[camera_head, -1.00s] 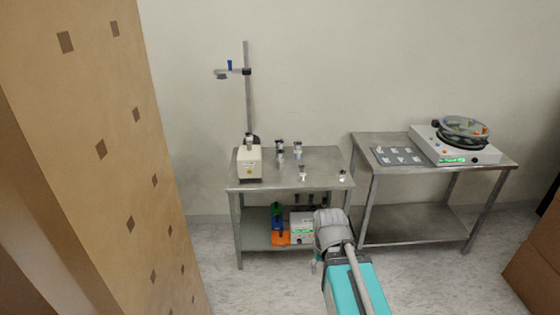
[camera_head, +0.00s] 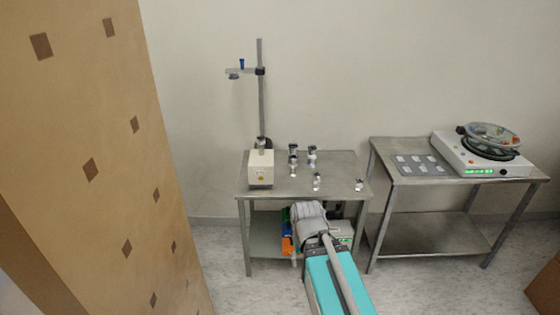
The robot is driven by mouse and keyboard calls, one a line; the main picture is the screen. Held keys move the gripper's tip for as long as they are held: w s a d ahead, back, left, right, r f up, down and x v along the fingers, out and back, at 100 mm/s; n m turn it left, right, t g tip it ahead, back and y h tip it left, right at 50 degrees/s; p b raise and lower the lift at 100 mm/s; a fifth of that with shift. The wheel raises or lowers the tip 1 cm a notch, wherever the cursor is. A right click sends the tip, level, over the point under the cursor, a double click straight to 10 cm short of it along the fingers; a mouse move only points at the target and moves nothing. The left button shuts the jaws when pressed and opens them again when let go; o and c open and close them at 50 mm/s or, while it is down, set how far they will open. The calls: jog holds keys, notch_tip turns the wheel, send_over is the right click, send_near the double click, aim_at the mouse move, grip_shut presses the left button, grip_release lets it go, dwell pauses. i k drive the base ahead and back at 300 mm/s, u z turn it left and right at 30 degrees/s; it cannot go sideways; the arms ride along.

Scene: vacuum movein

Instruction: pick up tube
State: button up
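I cannot single out the tube for certain. Several small grey and clear pieces, some perhaps tube fittings, stand on the left metal table (camera_head: 337,167): a pair at the middle (camera_head: 312,152), one near the front (camera_head: 317,181) and one at the right (camera_head: 359,184). Blue, green and orange items (camera_head: 287,240) lie on the lower shelf, partly behind my arm. My arm, teal and grey, reaches from the bottom toward the table's front. Its grey end (camera_head: 308,213) is in front of the lower shelf. The fingers are too small or hidden to make out.
A white box device (camera_head: 261,169) and a stand (camera_head: 261,95) with a clamp are at the table's left. A right table (camera_head: 400,173) bears a white device (camera_head: 450,155) with a round vessel. A tan panel (camera_head: 110,150) blocks the left. Floor between the tables is clear.

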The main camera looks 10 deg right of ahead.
aim_at(293, 156)
jog(key=u, duration=0.15)
jog(key=i, duration=1.45)
jog(key=z, duration=0.5)
